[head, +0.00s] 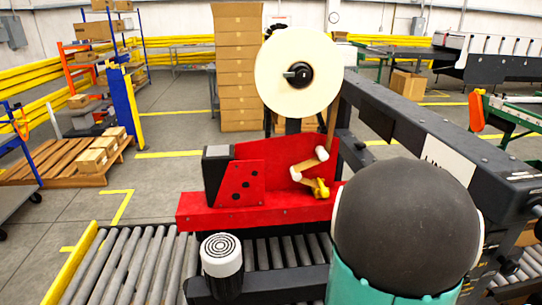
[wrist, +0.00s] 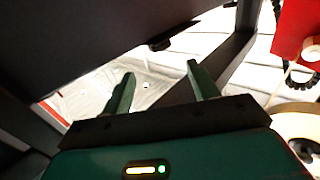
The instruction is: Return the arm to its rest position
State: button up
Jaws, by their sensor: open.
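My gripper (wrist: 160,88) shows in the wrist view with its two green fingers spread apart and nothing between them. Past the fingers I see pale floor and dark machine framing. In the head view my arm, a dark rounded joint with a teal link, fills the lower right, and my gripper is not visible there. The arm hides part of the machine behind it.
A red taping unit (head: 255,190) with a large cream tape roll (head: 271,72) stands close ahead, above a roller conveyor (head: 135,265). A dark machine beam (head: 420,130) runs along the right. Stacked cartons (head: 238,60) and a wooden pallet (head: 50,160) stand farther back.

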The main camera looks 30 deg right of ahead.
jog(key=w+a+r+n+t+y, duration=0.1)
jog(key=w+a+n+t+y, duration=0.1)
jog(key=w+a+y, duration=0.45)
jog(key=w+a+r+n+t+y, duration=0.1)
jog(key=w+a+n, duration=0.25)
jog(key=a, duration=0.65)
jog(key=w+a+n+t+y, duration=0.2)
jog(key=w+a+y, duration=0.25)
jog(key=a, duration=0.45)
jog(key=s+a+r+n+g+y, duration=0.1)
jog(key=s+a, duration=0.4)
jog(key=a, duration=0.5)
jog(key=s+a+r+n+g+y, duration=0.1)
jog(key=s+a+n+g+y, duration=0.3)
jog(key=a, duration=0.7)
jog(key=shift+s+r+n, duration=0.3)
jog(key=shift+s+n, duration=0.55)
jog(key=shift+s, duration=0.35)
